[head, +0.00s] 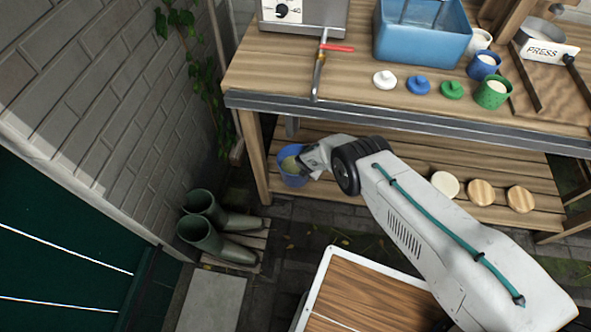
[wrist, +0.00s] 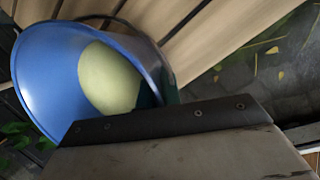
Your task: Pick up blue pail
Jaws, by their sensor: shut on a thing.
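The blue pail (head: 290,178) is at the left end of the low slatted shelf under the workbench. In the wrist view the pail (wrist: 45,75) fills the upper left, tilted in the picture, with a pale yellow-green rounded thing (wrist: 110,78) inside. My gripper (head: 312,160) is at the pail's right side and shut on its rim. In the wrist view a dark jaw edge crosses in front of the pail's near side. The far finger is hidden. I cannot tell whether the pail is clear of the shelf.
The workbench (head: 400,107) overhangs the low shelf (head: 410,150), and its front left leg (head: 253,155) stands close to the pail. Green boots (head: 205,230) stand on a small slatted stand at left. Round wooden discs (head: 481,192) lie further right on the shelf.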

